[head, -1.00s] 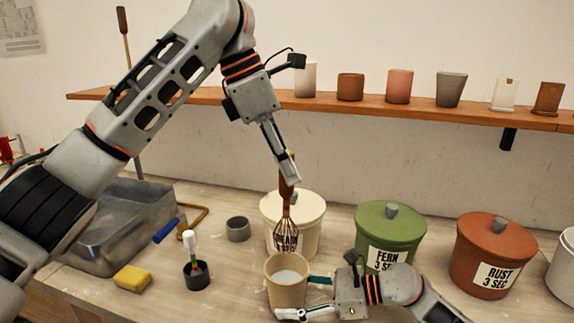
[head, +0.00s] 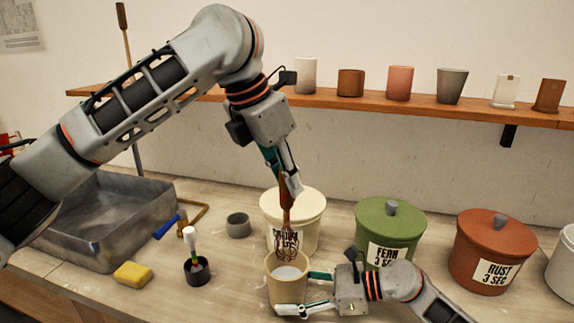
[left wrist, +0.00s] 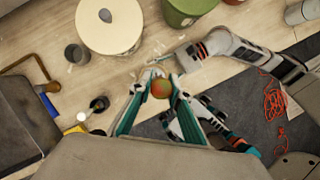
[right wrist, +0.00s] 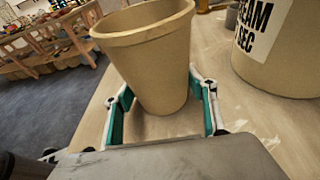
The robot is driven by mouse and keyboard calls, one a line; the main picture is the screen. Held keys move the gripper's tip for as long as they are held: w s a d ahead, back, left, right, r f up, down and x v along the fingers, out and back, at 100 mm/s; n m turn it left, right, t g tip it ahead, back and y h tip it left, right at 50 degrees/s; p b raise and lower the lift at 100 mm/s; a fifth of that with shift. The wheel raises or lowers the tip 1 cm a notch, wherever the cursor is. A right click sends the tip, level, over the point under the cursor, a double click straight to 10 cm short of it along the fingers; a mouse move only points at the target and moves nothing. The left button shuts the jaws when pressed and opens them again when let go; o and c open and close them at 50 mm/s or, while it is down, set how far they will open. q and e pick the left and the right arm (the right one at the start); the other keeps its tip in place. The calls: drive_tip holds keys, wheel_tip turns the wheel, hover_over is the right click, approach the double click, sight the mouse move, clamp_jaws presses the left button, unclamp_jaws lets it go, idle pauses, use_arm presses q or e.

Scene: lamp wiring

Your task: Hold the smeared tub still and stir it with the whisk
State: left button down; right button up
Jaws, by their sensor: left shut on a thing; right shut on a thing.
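The tub is a small beige open vessel (head: 287,290) with pale liquid inside, at the front middle of the bench. My right gripper (head: 304,292) is shut around its sides low down. The tub stands upright between those fingers in the right wrist view (right wrist: 155,65). The whisk (head: 286,212) has a brown handle and hangs upright, wires down. My left gripper (head: 291,186) is shut on the handle; its rounded end shows between the fingers in the left wrist view (left wrist: 161,89). The wires' lower end is at the tub's mouth; I cannot tell whether it touches the liquid.
A cream lidded bucket (head: 307,208) stands close behind the tub. Green (head: 391,222) and rust (head: 494,245) buckets stand to the right. A yellow sponge (head: 133,274), a dark pot with a brush (head: 197,270) and a metal basin (head: 105,225) lie left.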

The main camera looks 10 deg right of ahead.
sight(284, 229)
use_arm(q)
wheel_tip(284, 229, down, 12)
drive_tip(key=shift+f, duration=0.25)
idle(0.5)
drive_tip(key=shift+s, duration=0.1)
